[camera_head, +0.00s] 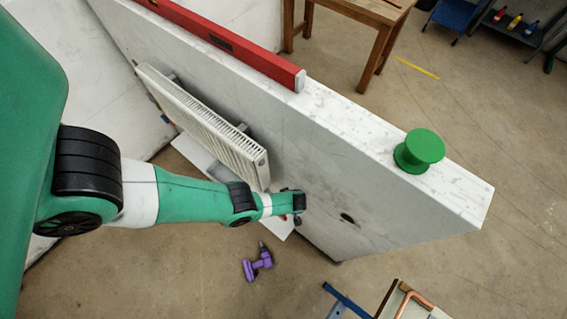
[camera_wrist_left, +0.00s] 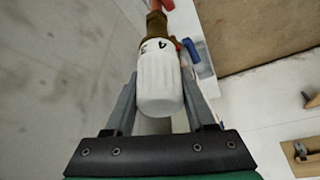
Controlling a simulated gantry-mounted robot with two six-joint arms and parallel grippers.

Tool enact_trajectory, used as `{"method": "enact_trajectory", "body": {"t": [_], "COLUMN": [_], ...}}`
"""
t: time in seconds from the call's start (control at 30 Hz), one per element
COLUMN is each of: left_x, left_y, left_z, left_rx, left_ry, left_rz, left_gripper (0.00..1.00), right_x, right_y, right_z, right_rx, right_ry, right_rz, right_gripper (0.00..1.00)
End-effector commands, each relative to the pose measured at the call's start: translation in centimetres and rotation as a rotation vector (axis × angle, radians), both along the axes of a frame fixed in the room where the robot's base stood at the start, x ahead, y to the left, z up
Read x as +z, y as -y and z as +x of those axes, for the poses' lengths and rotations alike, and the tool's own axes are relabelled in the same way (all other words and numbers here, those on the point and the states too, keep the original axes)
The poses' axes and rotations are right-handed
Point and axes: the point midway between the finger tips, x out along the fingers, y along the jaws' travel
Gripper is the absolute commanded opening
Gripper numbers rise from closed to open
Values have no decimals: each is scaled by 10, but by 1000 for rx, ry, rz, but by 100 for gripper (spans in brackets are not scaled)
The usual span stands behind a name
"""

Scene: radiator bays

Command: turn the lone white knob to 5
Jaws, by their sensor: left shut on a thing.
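The white knob (camera_wrist_left: 160,84) stands between the fingers of my left gripper (camera_wrist_left: 160,105) in the left wrist view. The gripper is shut on it from both sides. Dark digits show on the knob's upper rim, one looking like a 4 and another like a 3. The knob sits on a brass valve body (camera_wrist_left: 156,25) with a copper pipe end above. In the head view my left gripper (camera_head: 299,205) is at the lower right end of the white radiator (camera_head: 205,125), and the knob is hidden there. My right gripper is not in view.
A white wall panel (camera_head: 350,160) carries the radiator. A red level (camera_head: 230,42) and a green spool (camera_head: 419,151) rest on its top edge. A purple drill (camera_head: 257,262) lies on the floor. A wooden table (camera_head: 365,20) stands behind.

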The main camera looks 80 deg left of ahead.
Motion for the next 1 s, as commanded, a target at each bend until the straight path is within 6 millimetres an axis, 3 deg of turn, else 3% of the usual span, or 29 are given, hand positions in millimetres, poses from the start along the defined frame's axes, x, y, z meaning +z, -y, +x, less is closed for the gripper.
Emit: {"method": "enact_trajectory", "body": {"t": [0.33, 0.37, 0.5, 0.83, 1.0], "left_x": [0, 0, 0, 3, 23], "left_y": [0, 0, 0, 0, 2], "left_z": [0, 0, 0, 0, 0], "left_rx": [5, 5, 4, 3, 5], "left_ry": [1, 1, 1, 0, 0], "left_rz": [-2, -2, -1, 0, 0], "left_gripper": [0, 59, 84, 84, 84], "right_x": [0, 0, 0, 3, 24], "right_y": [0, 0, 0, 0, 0], "right_z": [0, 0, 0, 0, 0], "right_rx": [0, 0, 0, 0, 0], "right_ry": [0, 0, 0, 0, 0], "right_rz": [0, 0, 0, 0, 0], "right_gripper": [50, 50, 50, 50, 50]}}
